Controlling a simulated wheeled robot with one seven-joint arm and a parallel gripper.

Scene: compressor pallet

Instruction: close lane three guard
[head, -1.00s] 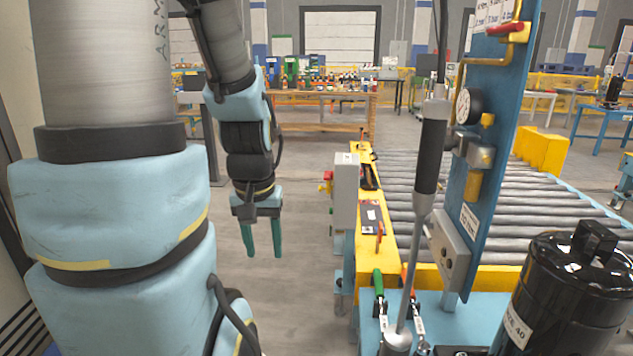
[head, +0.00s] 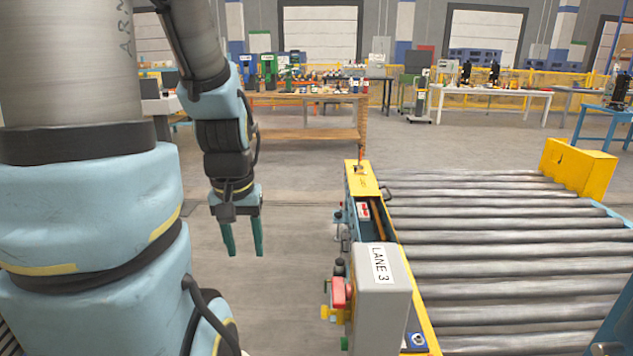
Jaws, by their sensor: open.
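A grey control box labelled "LANE 3" (head: 382,305) stands at the near end of the roller lane. A red button (head: 340,292) is on its left side. Behind it, the yellow side rail (head: 362,180) has an open recess (head: 370,220) with a red and white label inside. A small dark handle (head: 387,191) shows at the recess's far right edge. I cannot tell for certain which part is the guard. The box hides part of the rail. My gripper (head: 244,240) hangs left of the rail, pointing down, its green fingers apart and empty, touching nothing.
The roller conveyor (head: 500,260) fills the right side, with a yellow block (head: 578,168) at its far end. A wooden bench (head: 310,110) with several items stands behind. The floor (head: 290,220) between my gripper and the rail is clear.

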